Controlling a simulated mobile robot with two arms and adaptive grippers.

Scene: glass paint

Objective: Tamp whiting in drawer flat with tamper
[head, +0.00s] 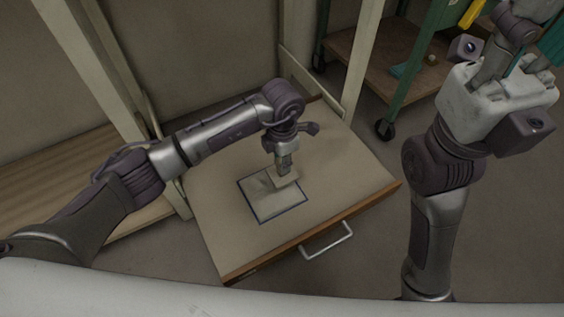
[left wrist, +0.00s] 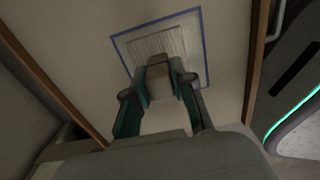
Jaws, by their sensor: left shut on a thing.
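My left gripper (head: 284,160) points down over the square's upper right part and is shut on the tamper (head: 288,181), a pale block. The tamper is at or just above the surface; I cannot tell if it touches. In the left wrist view the tamper (left wrist: 165,118) sits between the fingers, with the blue-edged square (left wrist: 203,60) beyond. My right arm is raised at the right; its fingers are unclear.
The drawer has a wooden front edge (head: 315,232) and a metal handle (head: 328,240). Pale frame posts (head: 362,58) stand behind it. A green wheeled cart (head: 420,60) stands at the back right. A wooden shelf (head: 60,175) is at the left.

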